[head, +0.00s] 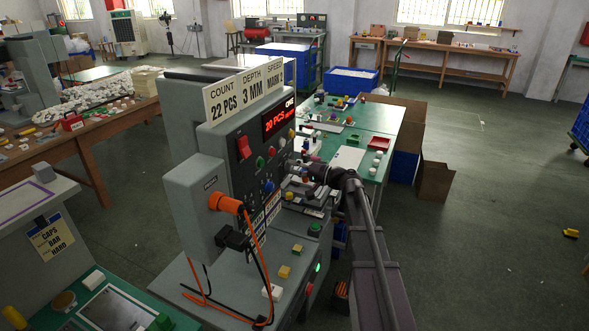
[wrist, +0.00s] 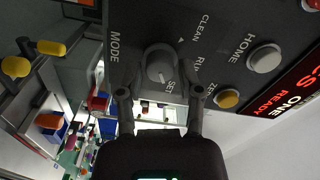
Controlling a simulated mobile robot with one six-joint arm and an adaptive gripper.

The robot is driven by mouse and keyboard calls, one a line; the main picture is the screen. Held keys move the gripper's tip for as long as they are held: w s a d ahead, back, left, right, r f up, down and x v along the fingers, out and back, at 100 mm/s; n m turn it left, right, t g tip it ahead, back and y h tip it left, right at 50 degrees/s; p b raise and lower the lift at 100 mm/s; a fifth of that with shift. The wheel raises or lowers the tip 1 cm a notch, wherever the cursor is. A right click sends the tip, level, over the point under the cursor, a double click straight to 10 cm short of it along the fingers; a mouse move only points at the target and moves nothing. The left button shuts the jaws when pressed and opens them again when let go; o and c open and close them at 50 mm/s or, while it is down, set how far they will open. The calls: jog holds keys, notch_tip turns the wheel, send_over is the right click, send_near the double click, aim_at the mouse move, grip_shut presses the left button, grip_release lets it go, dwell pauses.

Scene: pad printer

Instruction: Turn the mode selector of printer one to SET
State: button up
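Printer one (head: 213,137) stands in the middle of the head view, with a red display on its front panel. No clear contact shows. In the head view my arm hides the selector and the fingertips.
A white HOME button (wrist: 264,58) and a yellow button (wrist: 228,98) sit close beside my right finger in the wrist view. The red display (wrist: 298,88) lies beyond them. A green table (head: 376,125) with small parts stands behind my arm. Open floor lies at right.

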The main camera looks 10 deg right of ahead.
jog(key=shift+o, duration=0.4)
jog(key=shift+s+d, duration=0.1)
jog(key=v, duration=1.1)
jog(key=shift+s+d, duration=0.2)
jog(key=shift+d, duration=0.1)
jog(key=s+a+f+n+g+h+p, duration=0.2)
jog(key=s+a+f+g+h, duration=0.4)
jog(key=s+a+f, duration=0.4)
jog(key=s+f+n+g+h+p, duration=0.1)
jog(key=s+f+g+h, duration=0.3)
jog(key=s+h, duration=0.4)
jog(key=s+p, duration=0.1)
jog(key=s, duration=0.2)
jog(key=shift+s+a+f+n+g+h, duration=0.2)
jog(key=shift+s+n+g+h, duration=0.1)
